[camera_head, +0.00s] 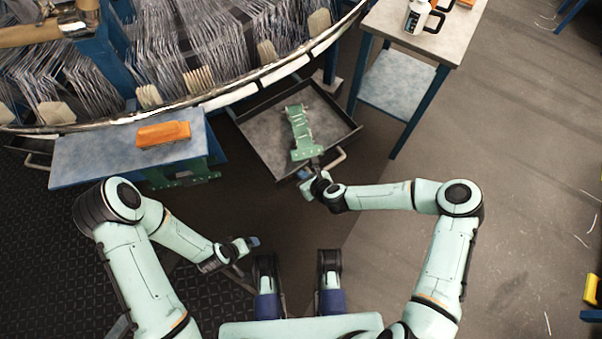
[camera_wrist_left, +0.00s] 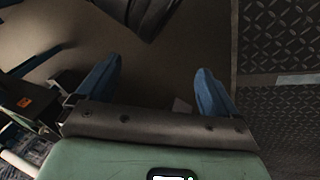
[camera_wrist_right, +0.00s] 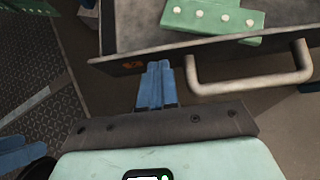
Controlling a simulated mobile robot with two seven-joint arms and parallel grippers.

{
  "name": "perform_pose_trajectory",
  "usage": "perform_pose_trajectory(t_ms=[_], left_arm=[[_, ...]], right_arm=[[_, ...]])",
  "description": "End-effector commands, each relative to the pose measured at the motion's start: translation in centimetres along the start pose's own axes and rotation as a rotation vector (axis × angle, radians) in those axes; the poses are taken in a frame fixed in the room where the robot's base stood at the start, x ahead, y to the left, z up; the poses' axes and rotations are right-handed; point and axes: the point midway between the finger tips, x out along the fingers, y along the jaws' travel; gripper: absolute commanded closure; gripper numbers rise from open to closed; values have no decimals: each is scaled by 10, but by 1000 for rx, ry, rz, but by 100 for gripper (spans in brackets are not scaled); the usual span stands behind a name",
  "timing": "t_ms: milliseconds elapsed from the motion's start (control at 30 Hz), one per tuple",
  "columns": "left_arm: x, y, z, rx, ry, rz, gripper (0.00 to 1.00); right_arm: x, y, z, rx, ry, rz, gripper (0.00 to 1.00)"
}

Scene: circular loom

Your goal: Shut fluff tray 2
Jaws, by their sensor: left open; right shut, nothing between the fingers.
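The fluff tray (camera_head: 255,118) is a dark open drawer pulled out from under the loom, with a light bar handle (camera_head: 336,160) on its front. A green part with pale pegs (camera_head: 301,133) lies in it. I cannot read a number on the tray. My right gripper (camera_head: 303,174) is shut and empty at the tray's front, left of the handle. In the right wrist view its blue fingertips (camera_wrist_right: 157,68) are just below the front panel (camera_wrist_right: 150,62), left of the handle (camera_wrist_right: 250,82); contact is unclear. My left gripper (camera_head: 253,241) is open and empty, well away from the tray.
A blue-legged bench (camera_head: 85,158) with an orange object (camera_head: 163,134) stands left of the tray. The loom's curved rim (camera_head: 235,97) runs above the tray.

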Motion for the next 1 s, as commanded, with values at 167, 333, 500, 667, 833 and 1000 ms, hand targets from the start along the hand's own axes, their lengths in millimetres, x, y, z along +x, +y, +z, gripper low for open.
perform_pose_trajectory(t_ms=[167, 333, 500, 667, 833, 1000], left_arm=[[4, -1, -6, -1, 17, -1, 7], [4, -1, -7, -1, 19, -1, 7], [4, -1, -6, -1, 19, -1, 7], [5, -2, -7, -1, 20, -1, 7], [10, -6, -3, -5, 10, -8, 7], [18, -15, 9, -14, -28, -24, 7]], right_arm=[[9, 0, 8, 0, 0, -1, 100], [10, 0, 9, 1, 1, -1, 100], [10, 0, 9, 0, 1, -1, 100], [13, 0, 12, 0, 0, -1, 100], [27, 0, 24, -2, -2, 0, 100], [51, 1, 46, -2, -3, -1, 100]])
